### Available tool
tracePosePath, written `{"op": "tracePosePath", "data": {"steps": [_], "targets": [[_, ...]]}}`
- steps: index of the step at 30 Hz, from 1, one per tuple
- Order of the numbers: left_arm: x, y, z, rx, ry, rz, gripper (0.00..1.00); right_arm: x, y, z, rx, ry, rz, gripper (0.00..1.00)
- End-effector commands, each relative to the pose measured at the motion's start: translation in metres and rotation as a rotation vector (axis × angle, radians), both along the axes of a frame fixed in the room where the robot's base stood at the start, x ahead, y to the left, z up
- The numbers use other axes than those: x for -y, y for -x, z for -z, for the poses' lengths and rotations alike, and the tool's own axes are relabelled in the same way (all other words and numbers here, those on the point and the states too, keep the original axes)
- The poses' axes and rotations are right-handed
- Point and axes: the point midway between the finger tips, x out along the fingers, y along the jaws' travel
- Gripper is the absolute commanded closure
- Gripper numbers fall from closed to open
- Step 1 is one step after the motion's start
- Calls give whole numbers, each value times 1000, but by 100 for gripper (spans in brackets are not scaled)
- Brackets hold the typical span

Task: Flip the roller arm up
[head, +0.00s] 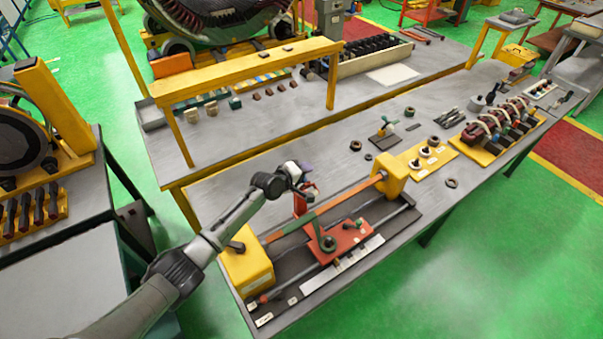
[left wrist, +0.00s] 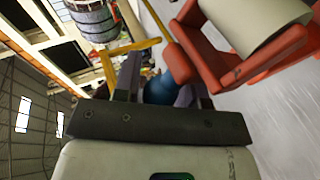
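The red roller arm (head: 301,203) stands at the back side of the long fixture (head: 345,222) on the workbench in the head view. In the left wrist view it shows as a red bracket (left wrist: 209,62) holding a pale cream roller (left wrist: 262,22). My left gripper (head: 303,185) is right at its upper end, reaching in from the left. In the left wrist view a blue grip-like part (left wrist: 159,88) lies between the two dark fingers of my left gripper (left wrist: 160,72). I cannot tell whether the fingers press on it. My right gripper is out of view.
The fixture has a yellow block (head: 247,268) at its near left end, another (head: 392,178) at the far end, and a red plate (head: 345,240) between. A yellow frame (head: 240,70) stands behind. Yellow trays (head: 428,157) and loose rings lie to the right.

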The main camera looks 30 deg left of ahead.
Motion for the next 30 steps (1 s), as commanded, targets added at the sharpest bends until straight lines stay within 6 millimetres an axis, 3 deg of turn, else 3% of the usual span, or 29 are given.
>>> {"op": "tracePosePath", "data": {"steps": [8, 21, 30], "targets": [[-4, 18, -9, 0, -1, 1, 62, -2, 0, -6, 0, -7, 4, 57], [-22, 84, -37, 0, -2, 1, 62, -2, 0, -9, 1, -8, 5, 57], [-30, 115, -51, -1, 0, 0, 62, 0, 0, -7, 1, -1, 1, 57]]}}
